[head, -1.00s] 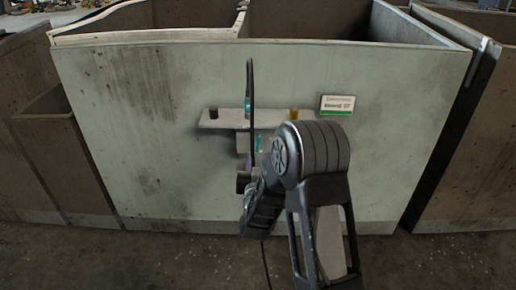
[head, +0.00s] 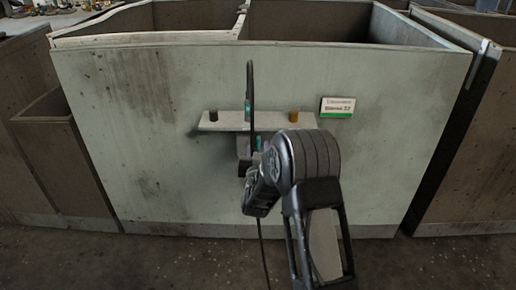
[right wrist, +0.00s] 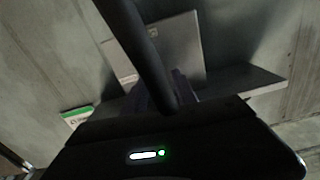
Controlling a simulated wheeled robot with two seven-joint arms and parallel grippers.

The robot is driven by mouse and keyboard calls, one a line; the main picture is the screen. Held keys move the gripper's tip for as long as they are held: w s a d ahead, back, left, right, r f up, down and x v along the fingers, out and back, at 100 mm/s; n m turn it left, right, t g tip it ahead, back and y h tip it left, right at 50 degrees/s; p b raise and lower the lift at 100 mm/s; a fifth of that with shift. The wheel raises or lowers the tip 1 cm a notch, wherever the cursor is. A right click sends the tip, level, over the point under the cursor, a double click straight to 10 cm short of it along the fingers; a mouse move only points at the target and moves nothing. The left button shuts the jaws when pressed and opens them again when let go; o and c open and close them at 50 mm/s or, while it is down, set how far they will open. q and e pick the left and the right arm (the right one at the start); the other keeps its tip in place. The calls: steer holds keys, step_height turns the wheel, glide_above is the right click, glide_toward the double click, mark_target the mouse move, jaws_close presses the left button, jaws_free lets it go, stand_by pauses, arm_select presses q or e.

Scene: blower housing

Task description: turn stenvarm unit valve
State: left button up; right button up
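The wall unit is a pale shelf (head: 225,123) with a small grey box (head: 243,145) under it, fixed to a light panel. A dark cap (head: 213,116) stands at the shelf's left end and an amber cap (head: 294,116) at its right end. A teal part (head: 248,112) is in the middle behind a black cable. I cannot tell which part is the valve. My right gripper is at the box, mostly hidden behind my wrist in the head view. In the right wrist view its bluish fingers (right wrist: 163,92) are near the shelf (right wrist: 240,84), partly covered by the cable. My left gripper is out of view.
A white sign with a green stripe (head: 337,107) is right of the shelf; its text is blurred. The light panel (head: 130,150) is the front of an open-topped bin. Brown bins (head: 62,150) stand on the left and right. The concrete floor in front is clear.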

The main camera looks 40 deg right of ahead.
steer(key=shift+c, duration=0.5)
jaws_close()
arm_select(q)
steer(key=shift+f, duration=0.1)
